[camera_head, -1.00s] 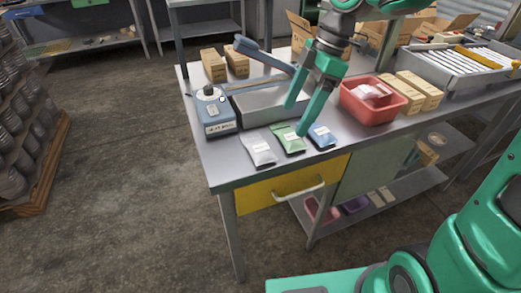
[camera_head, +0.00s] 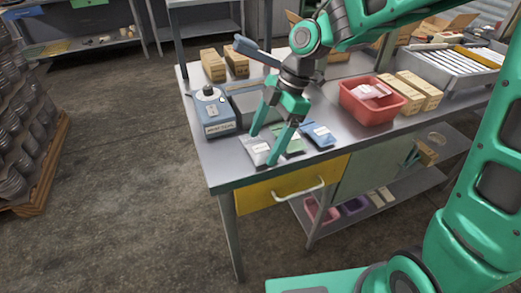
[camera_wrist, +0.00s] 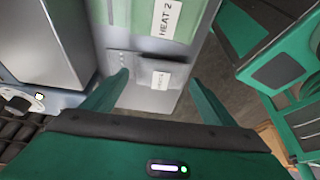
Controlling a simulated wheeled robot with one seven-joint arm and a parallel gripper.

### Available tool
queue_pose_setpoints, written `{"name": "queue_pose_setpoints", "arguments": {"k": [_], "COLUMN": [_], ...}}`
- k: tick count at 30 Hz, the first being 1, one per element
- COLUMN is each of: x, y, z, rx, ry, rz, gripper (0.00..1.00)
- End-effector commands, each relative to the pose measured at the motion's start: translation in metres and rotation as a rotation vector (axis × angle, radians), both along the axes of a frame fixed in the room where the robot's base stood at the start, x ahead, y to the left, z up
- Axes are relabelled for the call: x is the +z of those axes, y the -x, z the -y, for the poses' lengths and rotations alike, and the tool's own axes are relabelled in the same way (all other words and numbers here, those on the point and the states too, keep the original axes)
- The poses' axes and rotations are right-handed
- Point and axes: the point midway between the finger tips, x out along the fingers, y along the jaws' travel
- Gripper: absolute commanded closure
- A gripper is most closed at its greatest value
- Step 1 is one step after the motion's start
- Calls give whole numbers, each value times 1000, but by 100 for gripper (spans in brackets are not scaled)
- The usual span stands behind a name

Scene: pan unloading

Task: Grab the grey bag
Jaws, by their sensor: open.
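The grey bag (camera_head: 258,152) lies flat on the metal table near its front left corner, with a white label. My gripper also shows in the wrist view (camera_wrist: 158,78). The height of the fingertips above the bag is hard to tell. The green bag (camera_head: 295,147) lies just right of the grey one, partly hidden by a finger.
A blue bag (camera_head: 318,135) lies further right. A blue device (camera_head: 212,112) stands behind left, beside a grey metal tray (camera_wrist: 48,45). A red bin (camera_head: 372,103) and cardboard boxes (camera_head: 420,92) stand to the right. The table's front edge is close to the bags.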

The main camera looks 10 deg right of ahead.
Motion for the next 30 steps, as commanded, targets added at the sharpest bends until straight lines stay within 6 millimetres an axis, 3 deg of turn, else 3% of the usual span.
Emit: {"name": "queue_pose_setpoints", "arguments": {"k": [4, 11, 12, 18, 30], "x": [-12, -14, -14, -14, -7], "y": [2, 2, 2, 2, 1], "z": [-5, -5, -5, -5, -5], "rx": [1, -1, -1, -1, -1], "ry": [1, 1, 1, 1, -1], "rz": [-2, 0, 0, 0, 2], "gripper": [21, 21, 24, 68, 68]}}
